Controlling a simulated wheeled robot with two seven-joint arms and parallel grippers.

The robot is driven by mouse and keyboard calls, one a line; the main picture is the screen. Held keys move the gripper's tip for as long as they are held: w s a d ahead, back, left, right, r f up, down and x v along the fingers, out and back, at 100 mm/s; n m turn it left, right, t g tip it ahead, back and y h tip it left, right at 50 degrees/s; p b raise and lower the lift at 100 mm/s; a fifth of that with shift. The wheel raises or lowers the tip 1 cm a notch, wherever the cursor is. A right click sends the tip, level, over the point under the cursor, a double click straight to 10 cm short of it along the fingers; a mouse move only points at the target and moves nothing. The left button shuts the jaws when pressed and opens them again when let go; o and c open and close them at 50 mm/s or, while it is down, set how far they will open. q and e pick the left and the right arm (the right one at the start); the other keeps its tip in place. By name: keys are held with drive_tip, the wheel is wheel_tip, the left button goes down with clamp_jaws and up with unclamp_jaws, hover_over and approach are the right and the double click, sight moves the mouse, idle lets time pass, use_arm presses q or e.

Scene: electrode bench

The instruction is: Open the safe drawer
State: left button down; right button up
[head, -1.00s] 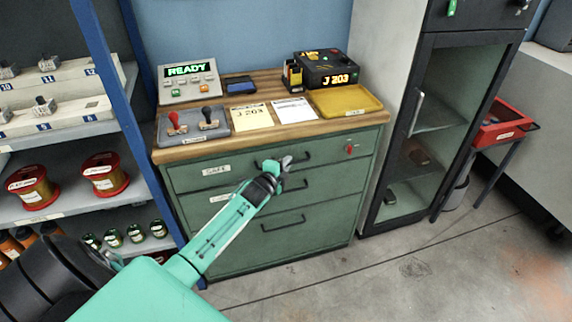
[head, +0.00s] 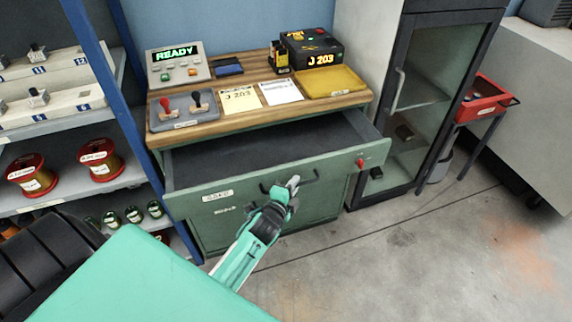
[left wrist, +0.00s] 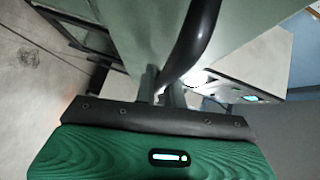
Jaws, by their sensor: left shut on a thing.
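The safe drawer (head: 215,177) is the top drawer of the green cabinet and stands pulled well out. Its inside shows as a dark, bare floor. Its front carries a label (head: 217,196) at the left, a dark bar handle (head: 309,180) in the middle and a red knob (head: 360,163) at the right. My left gripper (head: 292,186) is at the handle and shut on it. In the left wrist view the fingers (left wrist: 160,88) meet the curved black handle (left wrist: 197,40) against the green front. My right gripper is not in view.
The wooden top (head: 228,127) holds a READY panel (head: 178,65), a stamp tray (head: 183,112), papers, a yellow tray (head: 330,82) and a black J 203 box (head: 312,48). A shelf rack (head: 92,110) stands left, a glass-door cabinet (head: 430,90) right. Floor in front is clear.

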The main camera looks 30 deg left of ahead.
use_arm(q)
drive_tip(key=shift+s+d, duration=1.5)
drive_tip(key=shift+d, duration=0.3)
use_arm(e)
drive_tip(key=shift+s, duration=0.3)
use_arm(q)
drive_tip(key=c, duration=1.5)
unclamp_jaws()
